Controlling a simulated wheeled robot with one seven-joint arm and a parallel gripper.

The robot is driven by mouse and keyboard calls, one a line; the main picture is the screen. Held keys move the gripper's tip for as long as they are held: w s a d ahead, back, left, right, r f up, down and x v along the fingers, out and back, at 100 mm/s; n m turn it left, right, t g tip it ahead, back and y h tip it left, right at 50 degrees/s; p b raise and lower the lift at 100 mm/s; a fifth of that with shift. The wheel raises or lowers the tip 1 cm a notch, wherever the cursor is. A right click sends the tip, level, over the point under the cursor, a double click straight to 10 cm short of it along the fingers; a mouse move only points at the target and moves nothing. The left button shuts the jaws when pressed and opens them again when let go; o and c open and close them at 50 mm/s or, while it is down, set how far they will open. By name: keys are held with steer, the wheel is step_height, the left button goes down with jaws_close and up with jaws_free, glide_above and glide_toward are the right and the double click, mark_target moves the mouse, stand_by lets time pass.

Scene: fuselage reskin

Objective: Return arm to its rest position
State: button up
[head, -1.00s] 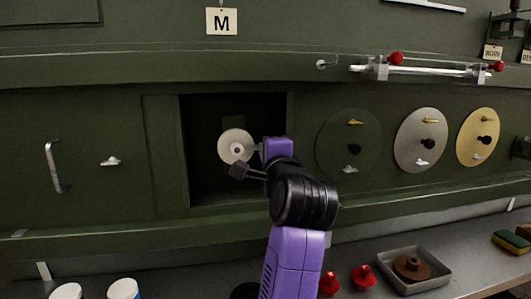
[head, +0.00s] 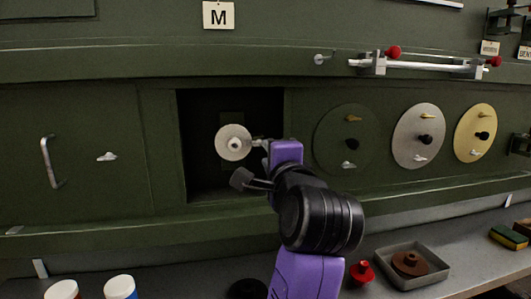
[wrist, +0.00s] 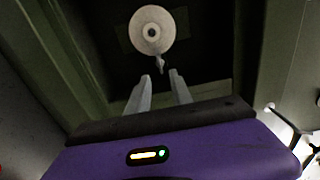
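My gripper (head: 260,143) is in front of the open square recess (head: 200,175) in the green panel. In the wrist view its two pale fingers (wrist: 161,88) stand apart with nothing between them. A pale round disc (head: 233,142) with a small dark-ringed centre sits in the recess, just left of my gripper in the head view. The disc also shows in the wrist view (wrist: 152,30), beyond the fingertips. A small light fitting (wrist: 160,65) lies between the disc and the fingers. My bent purple and black arm hides the recess's lower right corner.
Green, silver and gold discs (head: 347,140) (head: 418,136) (head: 476,133) are on the panel to the right. A rod with red knobs (head: 425,66) runs above them. Below, the bench holds a tray (head: 432,270), a red piece (head: 361,273) and white tubs (head: 120,287).

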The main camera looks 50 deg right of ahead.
steer(key=shift+v, duration=0.85)
steer(key=a+r+n+t+h, duration=0.2)
steer(key=a+r+n+t, duration=0.2)
steer(key=r+n, duration=0.25)
steer(key=s+a+f+n+t+y, duration=0.4)
steer(key=a+f+n+y, duration=0.5)
steer(key=f+n, duration=0.5)
steer(key=s+a+f+n+g+y, duration=0.1)
steer(key=s+a+f+g, duration=0.3)
steer(key=s+f, duration=1)
steer(key=s+a+f+n+g+y, duration=0.2)
steer(key=s+a+f+n+g, duration=0.1)
steer(key=s+f, duration=1.1)
steer(key=shift+s+a+g, duration=0.45)
steer(key=shift+s+g, duration=0.1)
steer(key=shift+g, duration=0.05)
